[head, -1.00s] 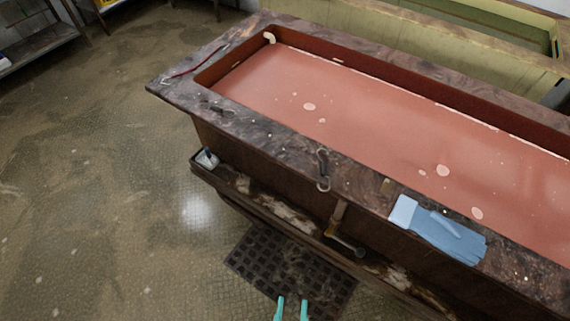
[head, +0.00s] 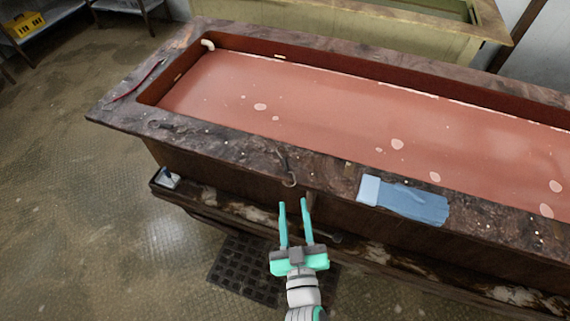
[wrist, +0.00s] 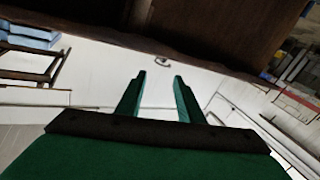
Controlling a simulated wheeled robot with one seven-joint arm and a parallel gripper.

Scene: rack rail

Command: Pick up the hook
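A dark metal hook (head: 289,172) lies on the near rim of the tub, its curved end reaching the rim's front edge. My gripper (head: 293,202) is open and empty, just in front of the rim and apart from the hook, with its fingers pointing towards it. In the wrist view a small curved end, apparently of the hook (wrist: 162,61), shows at the edge beyond my open fingertips (wrist: 159,76). The rest of the hook is hidden there.
A blue glove (head: 410,202) lies on the rim right of the hook. A small dark metal item (head: 166,126) and a red tool (head: 137,82) lie to the left. A ledge with a white brush-like item (head: 168,178) runs below the rim. A dark floor mat (head: 245,270) lies beneath.

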